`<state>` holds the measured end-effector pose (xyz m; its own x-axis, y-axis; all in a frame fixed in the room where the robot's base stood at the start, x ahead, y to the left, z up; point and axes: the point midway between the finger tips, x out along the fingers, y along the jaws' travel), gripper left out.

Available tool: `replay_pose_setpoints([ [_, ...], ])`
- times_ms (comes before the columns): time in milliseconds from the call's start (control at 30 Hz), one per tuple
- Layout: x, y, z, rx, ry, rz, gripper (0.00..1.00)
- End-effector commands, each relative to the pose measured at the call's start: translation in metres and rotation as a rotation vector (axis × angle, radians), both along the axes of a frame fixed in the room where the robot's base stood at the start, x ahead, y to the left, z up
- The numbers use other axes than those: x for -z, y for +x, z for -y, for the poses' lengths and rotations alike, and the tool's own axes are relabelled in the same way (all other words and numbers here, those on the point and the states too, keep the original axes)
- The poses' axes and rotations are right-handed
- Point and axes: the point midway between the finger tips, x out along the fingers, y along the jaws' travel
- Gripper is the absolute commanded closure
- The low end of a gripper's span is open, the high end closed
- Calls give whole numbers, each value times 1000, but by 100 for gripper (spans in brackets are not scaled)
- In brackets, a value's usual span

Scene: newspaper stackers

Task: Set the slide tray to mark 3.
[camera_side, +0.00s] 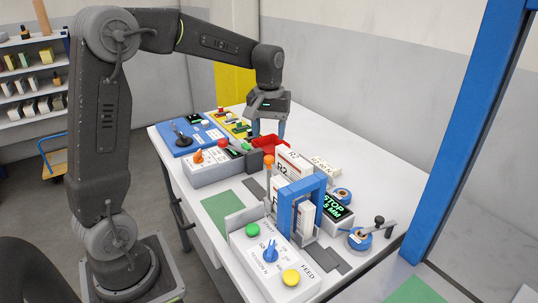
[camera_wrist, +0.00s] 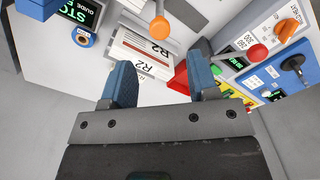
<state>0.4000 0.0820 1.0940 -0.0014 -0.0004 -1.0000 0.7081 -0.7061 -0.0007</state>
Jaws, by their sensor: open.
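A red tray (camera_side: 270,145) sits on the white table beyond the grey box with the orange knob. It also shows in the wrist view (camera_wrist: 179,82), partly hidden by my right finger. I cannot tell for sure that it is the slide tray, and no mark 3 is readable. My gripper (camera_side: 268,131) is above the table near the red tray, pointing down, open and empty. In the wrist view my gripper (camera_wrist: 161,72) has its blue fingers wide apart, with a paper stack marked R2 (camera_wrist: 145,50) showing between and beyond them.
A blue frame (camera_side: 283,205) stands over paper bundles. In front is a panel (camera_side: 262,270) with green, blue and yellow controls. An orange-topped lever (camera_side: 268,160) rises nearby. A blue control box (camera_side: 186,139) is at the far left. The table's right rear (camera_side: 335,145) is clear.

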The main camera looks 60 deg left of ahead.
Motion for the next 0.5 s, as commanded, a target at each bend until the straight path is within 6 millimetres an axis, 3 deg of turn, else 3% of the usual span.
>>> replay_pose_setpoints([
  [200, 44, 0, 0, 1, -1, -3, 46],
  [500, 73, 0, 0, 1, 0, 0, 46],
])
